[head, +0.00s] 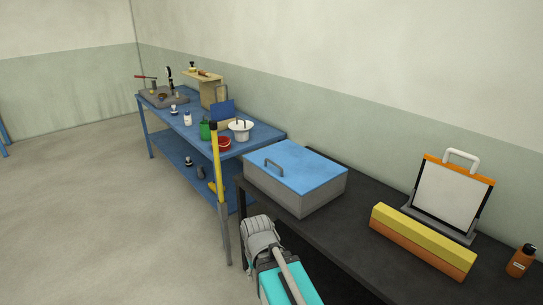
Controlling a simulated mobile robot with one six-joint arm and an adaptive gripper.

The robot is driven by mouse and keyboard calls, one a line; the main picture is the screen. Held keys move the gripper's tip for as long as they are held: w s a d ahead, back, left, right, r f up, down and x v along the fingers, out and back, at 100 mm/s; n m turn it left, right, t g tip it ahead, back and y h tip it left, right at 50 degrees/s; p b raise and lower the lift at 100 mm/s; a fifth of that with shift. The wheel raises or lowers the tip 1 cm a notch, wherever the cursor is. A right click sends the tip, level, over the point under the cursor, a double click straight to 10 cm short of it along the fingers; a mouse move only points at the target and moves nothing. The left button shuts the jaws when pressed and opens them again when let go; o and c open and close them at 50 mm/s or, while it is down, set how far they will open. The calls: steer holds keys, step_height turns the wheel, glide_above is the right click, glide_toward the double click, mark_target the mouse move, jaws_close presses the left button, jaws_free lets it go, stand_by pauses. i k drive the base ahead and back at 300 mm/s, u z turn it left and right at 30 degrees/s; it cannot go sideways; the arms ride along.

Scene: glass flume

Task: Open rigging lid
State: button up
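A grey box (276,194) with a flat blue lid (296,166) sits on the near left end of the dark table. The lid looks shut, lying flat on the box. A grey bar handle (273,165) stands on the lid near its left edge. I take this to be the rigging lid, though no label can be read. Grey and teal parts, which look like my own body, show at the bottom in front of the table. I cannot make out gripper fingers anywhere, and nothing visible touches the lid or its handle.
The dark table (316,230) also holds a yellow and orange block (422,243), a framed white panel (451,194) and a brown bottle (521,261). A blue bench (256,134) with several items stands beyond. A yellow pole (216,165) rises before it. Floor at left is clear.

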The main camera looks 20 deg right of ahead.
mark_target(302, 171)
steer(key=i, duration=0.85)
steer(key=z, duration=0.05)
